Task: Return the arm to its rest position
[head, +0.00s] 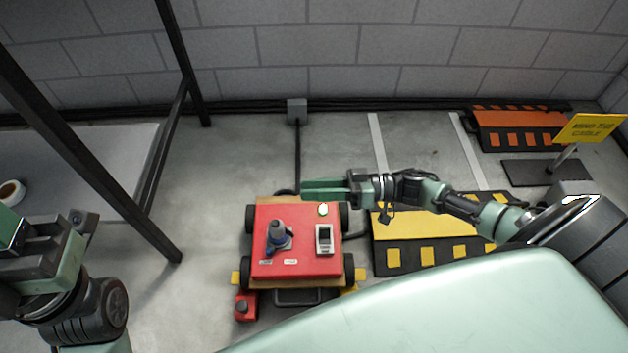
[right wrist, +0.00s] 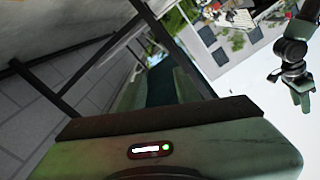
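My right arm reaches in from the right in the head view, stretched out to the left. Its gripper (head: 323,190) is over the far edge of the red-topped cart (head: 297,212), with no object visible in it. The fingers are seen from the side, so I cannot tell whether they are open or shut. The right wrist view shows my green gripper housing with a small lit panel close up; nothing held is visible. My left gripper (head: 42,245) is at the lower left of the head view, partly cut off by the frame, and its finger gap is unclear.
A yellow-black cable ramp (head: 425,222) lies to the right. A dark-framed table (head: 100,165) stands left. A yellow sign (head: 590,128) stands far right.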

